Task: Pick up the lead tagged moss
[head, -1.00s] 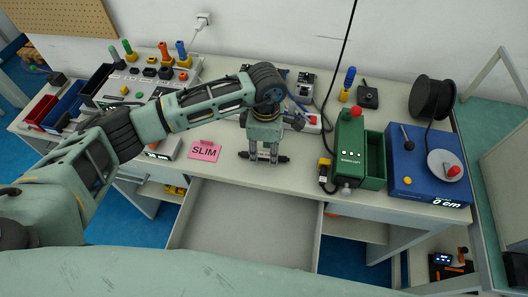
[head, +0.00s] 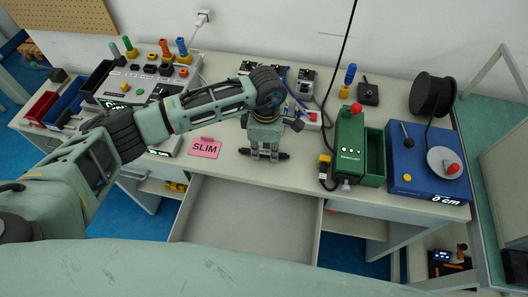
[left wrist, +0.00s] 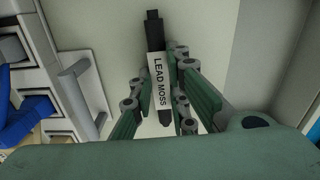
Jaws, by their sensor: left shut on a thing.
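The lead tagged moss (left wrist: 160,82) is a short dark stick with a white label reading "LEAD MOSS", seen in the left wrist view. My left gripper (left wrist: 164,112) has its green fingers on both sides of it, shut on it. In the head view the left gripper (head: 265,154) points down over the desk's front edge, just above the open drawer. Dark ends of the lead (head: 283,156) stick out sideways from the fingers. I cannot tell whether the lead touches the desk. My right gripper is not in view.
An open, empty-looking drawer (head: 245,220) juts out below the desk (head: 225,175). A pink card reading "SLIM" (head: 205,148) lies left of the gripper. A green machine (head: 349,150) and a blue box (head: 425,165) stand to the right. Small devices and a cable are behind.

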